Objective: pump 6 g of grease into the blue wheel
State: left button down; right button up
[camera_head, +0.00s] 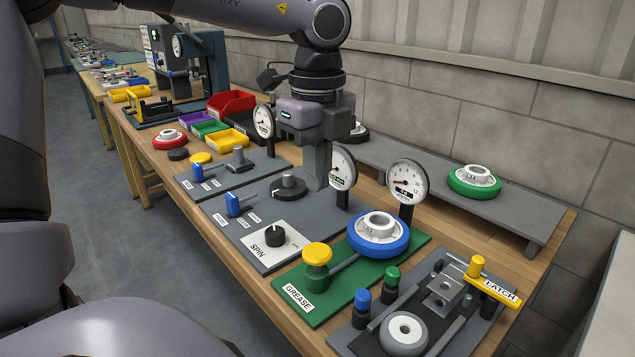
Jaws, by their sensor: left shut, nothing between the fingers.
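The blue wheel (379,247) with a white hub sits on the green grease board (322,303), which is labelled GREASE. The yellow-topped pump (317,255) stands on the same board, with a rod running toward the wheel. A round white dial gauge (408,181) stands behind the wheel; its small readout is too fine to read for certain. My left gripper (318,186) is shut and empty, pointing down above the grey SPIN board, behind and left of the pump and wheel. It stands apart from both. My right gripper is out of view.
The SPIN board (262,262) with a black knob lies left of the grease board. A LATCH fixture (440,295) stands at the right front. A green wheel (474,180) is on the raised grey shelf. More gauges, levers and coloured bins (228,140) stand farther back.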

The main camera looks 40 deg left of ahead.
aim_at(316, 252)
pick_arm(q)
notch_tip(316, 252, down, 12)
jog(key=shift+r, duration=0.1)
dwell(0.5)
notch_tip(316, 252, down, 3)
jog(key=b, duration=0.4)
jog(key=shift+b, duration=0.4)
jog(key=shift+s+r, duration=0.1)
notch_tip(316, 252, up, 8)
jog(key=shift+f+p, duration=0.2)
jog(key=shift+p, duration=0.2)
